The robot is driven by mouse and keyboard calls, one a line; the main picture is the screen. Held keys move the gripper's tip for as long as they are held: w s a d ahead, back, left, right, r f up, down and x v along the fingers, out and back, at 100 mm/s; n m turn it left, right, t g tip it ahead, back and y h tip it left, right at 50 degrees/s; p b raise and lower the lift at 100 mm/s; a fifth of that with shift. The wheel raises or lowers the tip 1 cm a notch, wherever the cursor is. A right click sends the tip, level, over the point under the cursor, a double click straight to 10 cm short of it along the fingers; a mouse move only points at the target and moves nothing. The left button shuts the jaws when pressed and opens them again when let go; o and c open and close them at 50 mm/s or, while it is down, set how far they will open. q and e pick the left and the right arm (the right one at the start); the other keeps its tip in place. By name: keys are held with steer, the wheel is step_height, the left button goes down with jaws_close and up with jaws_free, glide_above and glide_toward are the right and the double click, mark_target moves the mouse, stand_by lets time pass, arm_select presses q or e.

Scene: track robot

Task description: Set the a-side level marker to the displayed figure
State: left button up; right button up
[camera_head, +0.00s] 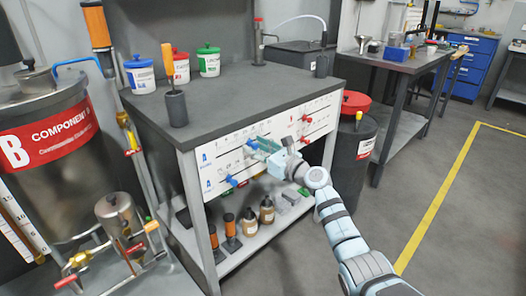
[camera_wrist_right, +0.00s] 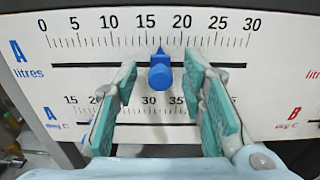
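The a-side level marker (camera_wrist_right: 160,72) is a blue knob with a pointer on the upper slot of the white panel, under the "A litres" scale (camera_wrist_right: 60,42). Its pointer stands between 15 and 20, a little nearer 15. My right gripper (camera_wrist_right: 158,84) is open, with one teal finger on each side of the knob and a gap visible on both sides. In the head view the right gripper (camera_head: 264,147) is at the panel's upper left half, partly covering the slots. My left gripper is not in view. I cannot make out a displayed figure for A.
A lower blue marker (camera_head: 231,180) sits on the panel's lower left, and red markers (camera_head: 306,118) are on its right half. The grey bench (camera_head: 235,95) overhangs the panel. A dark drum with a red lid (camera_head: 356,103) stands right of it. The tank labelled B (camera_head: 50,140) is at left.

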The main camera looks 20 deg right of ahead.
steer(key=v, duration=1.1)
steer(key=shift+s, duration=0.35)
steer(key=shift+f, duration=0.1)
